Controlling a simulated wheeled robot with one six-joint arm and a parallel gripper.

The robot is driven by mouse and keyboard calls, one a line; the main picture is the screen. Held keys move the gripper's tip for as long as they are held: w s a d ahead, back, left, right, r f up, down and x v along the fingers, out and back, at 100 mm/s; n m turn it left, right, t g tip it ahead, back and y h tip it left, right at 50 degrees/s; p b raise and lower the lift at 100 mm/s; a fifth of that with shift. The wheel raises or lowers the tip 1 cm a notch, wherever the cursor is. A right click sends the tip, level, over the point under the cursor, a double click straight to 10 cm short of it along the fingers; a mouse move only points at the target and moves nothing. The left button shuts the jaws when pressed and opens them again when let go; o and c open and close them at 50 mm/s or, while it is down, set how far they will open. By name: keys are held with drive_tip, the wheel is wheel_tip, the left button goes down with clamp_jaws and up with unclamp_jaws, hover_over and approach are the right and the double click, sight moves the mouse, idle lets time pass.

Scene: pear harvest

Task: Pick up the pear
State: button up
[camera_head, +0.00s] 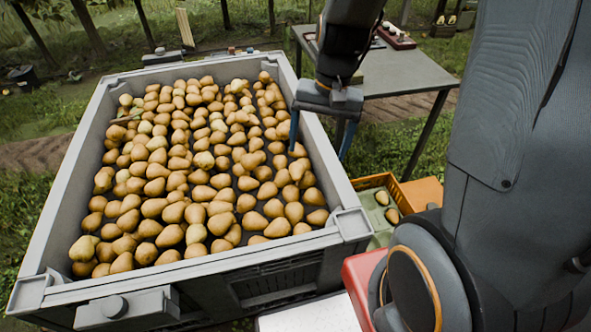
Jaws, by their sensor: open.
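Many yellow-brown pears (203,160) lie packed in a large grey bin (52,230) that fills the left and middle of the view. My gripper (318,138) points down over the bin's right side, near the right wall. Its two blue fingers are spread apart, with nothing seen between them. The left finger is over the pears at the right edge of the pile, and the right finger is by the bin's right rim. I cannot tell how far above the pears the fingertips are.
A grey table (410,72) with a red tray (396,37) stands behind my arm. A small orange-edged crate (372,181) holding a few pears sits right of the bin. The bin's raised walls surround the pears. Grass and posts lie behind.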

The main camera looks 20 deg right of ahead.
drive_tip(key=w+d+f+m+y, duration=0.1)
drive_tip(key=w+f+m+y, duration=0.1)
drive_tip(key=w+f+m, duration=0.65)
drive_tip(key=m+t+y, duration=0.1)
drive_tip(key=m, duration=0.7)
hover_over(300, 167)
drive_tip(key=d, duration=0.2)
wheel_tip(300, 167, down, 16)
drive_tip(key=shift+n, duration=0.25)
drive_tip(key=shift+p+x, duration=0.6)
drive_tip(key=shift+x, duration=2.7)
drive_tip(key=shift+s, duration=0.2)
drive_tip(key=c, duration=1.2)
